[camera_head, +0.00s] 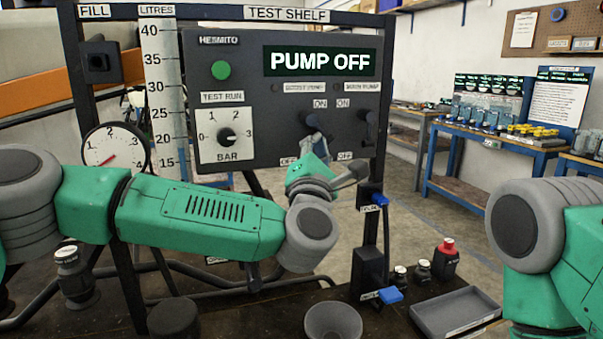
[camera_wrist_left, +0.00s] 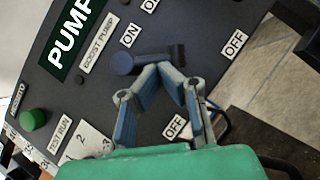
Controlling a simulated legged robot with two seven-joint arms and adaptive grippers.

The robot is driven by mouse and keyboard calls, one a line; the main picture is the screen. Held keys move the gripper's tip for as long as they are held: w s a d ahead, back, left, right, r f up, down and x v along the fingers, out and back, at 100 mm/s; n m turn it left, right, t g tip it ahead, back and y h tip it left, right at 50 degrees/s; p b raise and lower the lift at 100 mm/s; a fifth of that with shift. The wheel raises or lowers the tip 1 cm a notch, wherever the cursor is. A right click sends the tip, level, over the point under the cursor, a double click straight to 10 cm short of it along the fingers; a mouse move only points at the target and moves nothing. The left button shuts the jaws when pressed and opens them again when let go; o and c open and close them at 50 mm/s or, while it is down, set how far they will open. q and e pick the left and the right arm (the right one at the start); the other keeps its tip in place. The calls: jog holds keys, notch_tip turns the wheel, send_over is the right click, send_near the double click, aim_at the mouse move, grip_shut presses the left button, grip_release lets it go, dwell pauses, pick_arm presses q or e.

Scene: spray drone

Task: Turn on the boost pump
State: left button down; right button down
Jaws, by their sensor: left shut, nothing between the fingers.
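The panel (camera_head: 260,165) shows "PUMP OFF" on its display (camera_head: 319,61). The boost pump lever (camera_head: 312,120) is the left of two dark levers, between ON and OFF labels. I cannot tell whether the fingertips touch the lever. My right gripper is out of view; only part of my right arm shows.
The main pump lever (camera_head: 368,118) sits close to the right of the boost lever. A green button (camera_head: 221,70) and a test-run dial (camera_head: 227,135) are on the left of the panel. Below are a bowl (camera_head: 333,321), a grey tray (camera_head: 455,311) and small bottles.

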pick_arm(q)
jog(key=n+y+b, duration=0.2)
jog(key=n, duration=0.1)
jog(key=d+n+t+y+b, duration=0.1)
jog(key=n+y+b, duration=0.1)
jog(key=n+b, duration=0.1)
jog(key=d+n+y+b, duration=0.1)
jog(key=n+y+b, duration=0.1)
jog(key=n+y, duration=0.1)
jog(key=shift+w+d+r+n+t+b, duration=0.15)
jog(key=shift+w+r+n+t+b, duration=0.25)
jog(key=shift+n, duration=0.4)
jog(key=shift+d+r, duration=0.15)
jog(key=shift+r, duration=0.15)
jog(key=shift+d+r, duration=0.1)
jog(key=shift+r, duration=0.05)
jog(key=s+d+f+b, duration=0.1)
jog(key=s+d+f, duration=0.1)
jog(key=s+f, duration=0.6)
jog(key=shift+s+d+f+b, duration=0.3)
jog(key=shift+f+b, duration=0.1)
jog(key=shift+f, duration=0.35)
